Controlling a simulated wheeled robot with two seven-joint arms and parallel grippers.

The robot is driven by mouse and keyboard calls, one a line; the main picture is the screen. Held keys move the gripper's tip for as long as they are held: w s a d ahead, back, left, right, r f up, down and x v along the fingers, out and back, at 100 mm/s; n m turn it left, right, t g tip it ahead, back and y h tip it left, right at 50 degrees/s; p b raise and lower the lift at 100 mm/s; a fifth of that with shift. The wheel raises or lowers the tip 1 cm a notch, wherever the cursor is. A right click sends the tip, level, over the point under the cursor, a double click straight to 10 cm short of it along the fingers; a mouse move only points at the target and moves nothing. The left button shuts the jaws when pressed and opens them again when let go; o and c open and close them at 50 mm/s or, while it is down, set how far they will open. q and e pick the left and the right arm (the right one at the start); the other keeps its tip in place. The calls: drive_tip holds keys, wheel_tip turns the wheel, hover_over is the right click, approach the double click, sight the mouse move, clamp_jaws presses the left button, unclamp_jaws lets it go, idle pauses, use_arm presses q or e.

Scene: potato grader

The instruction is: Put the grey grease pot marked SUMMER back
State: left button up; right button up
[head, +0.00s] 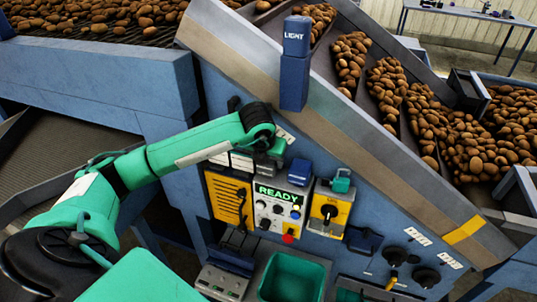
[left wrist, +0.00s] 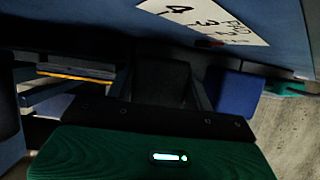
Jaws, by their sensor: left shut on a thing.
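My left arm reaches in from the left in the head view. Its gripper (head: 268,163) points down in front of the blue machine panel, beside the control boxes. In the left wrist view, the gripper (left wrist: 160,90) is shut on a dark grey thing (left wrist: 160,80), which I take for the grey grease pot. No SUMMER marking on it can be read, and the wrist hides most of it in the head view. My right gripper is not in view.
A READY control box (head: 278,210), a yellow box (head: 228,197) and a yellow switch box (head: 328,212) sit close to the gripper. A blue LIGHT post (head: 295,75) stands above. A green bin (head: 292,272) is below. Potatoes (head: 425,115) fill the sloping channels.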

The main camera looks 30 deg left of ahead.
use_arm(q)
drive_tip(key=shift+w, duration=0.1)
drive_tip(key=shift+f+b, duration=0.2)
drive_tip(key=shift+b, duration=0.1)
drive_tip(key=o, duration=0.8)
drive_tip(key=shift+o, duration=0.3)
drive_tip(key=shift+r, duration=0.15)
